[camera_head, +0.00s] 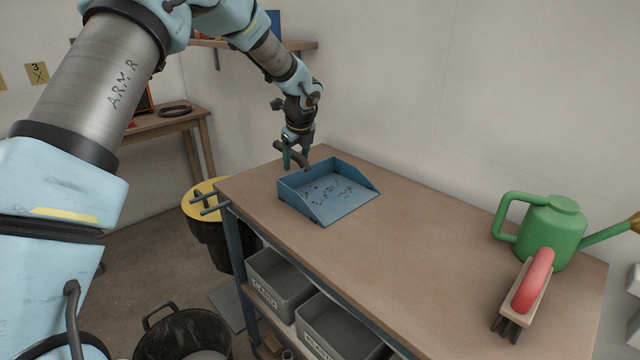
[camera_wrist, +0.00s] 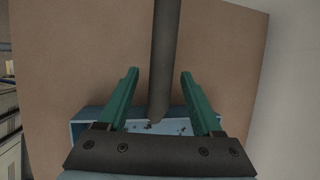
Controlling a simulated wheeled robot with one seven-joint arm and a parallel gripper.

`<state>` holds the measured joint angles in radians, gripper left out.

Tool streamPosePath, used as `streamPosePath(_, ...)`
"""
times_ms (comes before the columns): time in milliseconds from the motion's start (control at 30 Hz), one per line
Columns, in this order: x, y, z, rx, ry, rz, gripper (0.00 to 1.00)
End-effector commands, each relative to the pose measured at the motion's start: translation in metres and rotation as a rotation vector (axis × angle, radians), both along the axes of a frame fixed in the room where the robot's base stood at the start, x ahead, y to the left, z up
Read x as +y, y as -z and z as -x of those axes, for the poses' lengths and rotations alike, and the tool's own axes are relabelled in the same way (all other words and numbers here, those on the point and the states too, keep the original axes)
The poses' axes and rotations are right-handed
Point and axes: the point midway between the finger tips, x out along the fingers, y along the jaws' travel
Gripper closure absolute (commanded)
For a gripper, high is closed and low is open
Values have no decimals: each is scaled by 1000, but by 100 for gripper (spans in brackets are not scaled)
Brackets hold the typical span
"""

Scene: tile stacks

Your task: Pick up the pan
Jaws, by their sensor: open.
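The pan is a blue dustpan (camera_head: 338,204) with dark specks in its tray, lying on the brown workbench near its far left corner. Its dark handle (camera_head: 290,153) rises at the back left. My gripper (camera_head: 295,158) is over that back edge, pointing down at the handle. In the wrist view, the two green fingers of my gripper (camera_wrist: 159,73) are apart, with the dark handle (camera_wrist: 165,50) running between them and a gap on each side. Part of the blue tray (camera_wrist: 85,127) shows behind the gripper's base, which hides the rest.
A green watering can (camera_head: 552,232) and a red-handled brush (camera_head: 533,285) stand at the bench's right end. Grey bins (camera_head: 278,280) sit below. A yellow-topped black bin (camera_head: 205,200) is left of the bench. The bench middle is clear; a wall runs behind.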

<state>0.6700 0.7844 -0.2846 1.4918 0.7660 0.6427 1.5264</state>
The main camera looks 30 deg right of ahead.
Motion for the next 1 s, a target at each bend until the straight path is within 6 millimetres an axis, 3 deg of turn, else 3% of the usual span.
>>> streamPosePath(133, 0, 0, 0, 0, 0, 0, 35)
streamPosePath(700, 0, 0, 0, 0, -1, 0, 100)
streamPosePath(1000, 0, -1, 0, 0, -1, 0, 100)
